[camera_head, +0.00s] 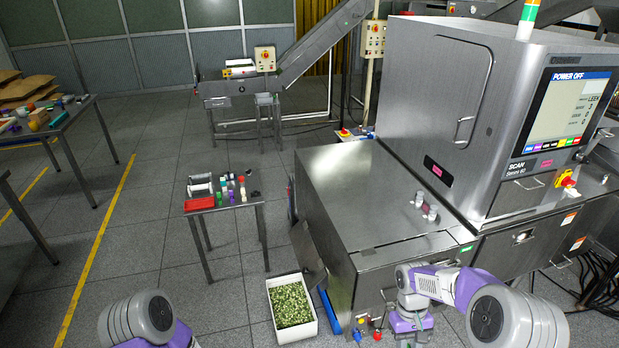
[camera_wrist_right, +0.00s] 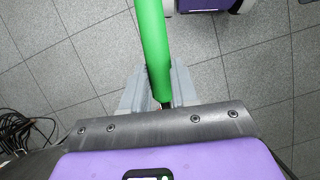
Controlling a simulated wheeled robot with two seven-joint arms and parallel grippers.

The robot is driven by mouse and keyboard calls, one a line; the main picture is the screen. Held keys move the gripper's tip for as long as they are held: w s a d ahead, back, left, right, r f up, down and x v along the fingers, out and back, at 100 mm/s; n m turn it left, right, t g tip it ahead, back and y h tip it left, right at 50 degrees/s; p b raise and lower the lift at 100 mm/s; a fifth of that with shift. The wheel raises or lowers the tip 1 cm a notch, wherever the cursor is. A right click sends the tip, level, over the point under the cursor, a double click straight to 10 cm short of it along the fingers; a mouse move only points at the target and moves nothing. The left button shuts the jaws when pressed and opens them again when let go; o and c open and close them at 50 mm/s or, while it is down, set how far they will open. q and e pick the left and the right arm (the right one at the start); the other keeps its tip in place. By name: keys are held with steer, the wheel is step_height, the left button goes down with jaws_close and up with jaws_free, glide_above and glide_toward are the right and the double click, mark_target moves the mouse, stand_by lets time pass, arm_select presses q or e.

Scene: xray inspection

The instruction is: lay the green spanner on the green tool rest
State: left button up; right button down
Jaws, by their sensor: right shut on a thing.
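The green spanner (camera_wrist_right: 152,45) shows in the right wrist view as a long green bar running from the top edge down into my right gripper (camera_wrist_right: 158,90). The grey fingers are shut on it, one on each side. Its far end is cut off by the frame. In the head view my right arm hangs at the lower right, and I cannot make out the spanner there. My left arm shows only at the lower left, with its gripper outside the frame. I cannot pick out the green tool rest in either view.
A large steel X-ray machine (camera_head: 430,110) stands at the right, with a steel cabinet (camera_head: 345,190) beside it. A small table (camera_head: 225,206) holds several small items. A white crate (camera_head: 273,327) of green pieces stands on the floor.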

steer(key=a+f+m+b, duration=0.1)
steer(key=a+f+b, duration=0.4)
steer(key=a+f, duration=0.2)
steer(key=shift+a+f+b, duration=0.15)
steer(key=shift+f+b, duration=0.05)
steer(key=shift+b, duration=0.1)
steer(key=shift+s, duration=0.1)
